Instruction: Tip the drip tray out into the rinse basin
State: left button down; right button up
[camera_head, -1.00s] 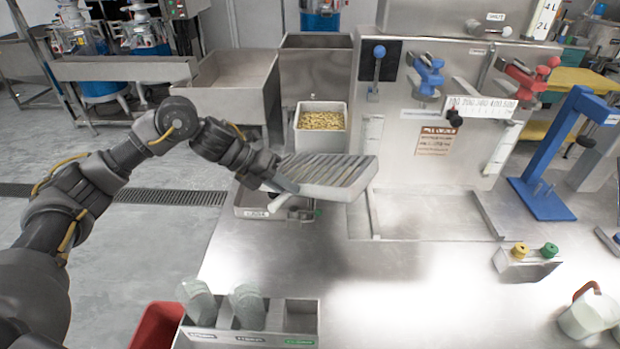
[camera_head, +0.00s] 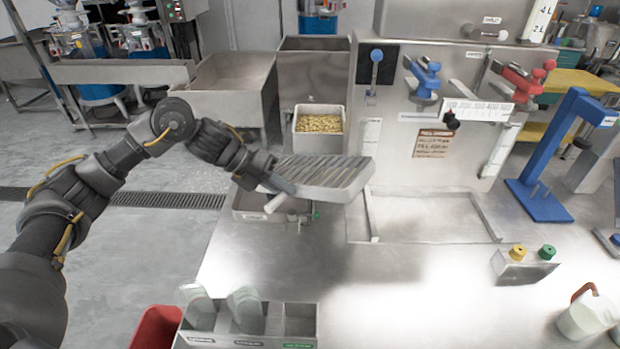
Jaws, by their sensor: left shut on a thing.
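The drip tray (camera_head: 325,174), a pale shallow tray with a dark slatted top, is held in the air above the bench. My left gripper (camera_head: 272,180) is shut on its left end. A pale handle-like piece sticks out below the jaws. A small steel basin (camera_head: 243,213) with a label is set at the bench's left edge, below and left of the tray. The tray and gripper hide part of it. A larger steel trough (camera_head: 215,88) stands farther back left. I cannot read which one is the rinse basin. My right gripper is not in view.
A bin of beans (camera_head: 319,124) stands behind the tray. The steel grinder panel (camera_head: 432,170) with levers rises at the right. A divided box (camera_head: 250,325) with glassy pieces and a red bin (camera_head: 155,328) are at the front. The middle bench is clear.

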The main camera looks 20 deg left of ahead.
pick_arm(q)
jog(key=shift+h+b, duration=0.8)
jog(key=shift+r, duration=0.1)
jog(key=shift+w+a+r, duration=0.1)
jog(key=shift+a+r, duration=0.1)
jog(key=shift+r, duration=0.1)
dwell(0.5)
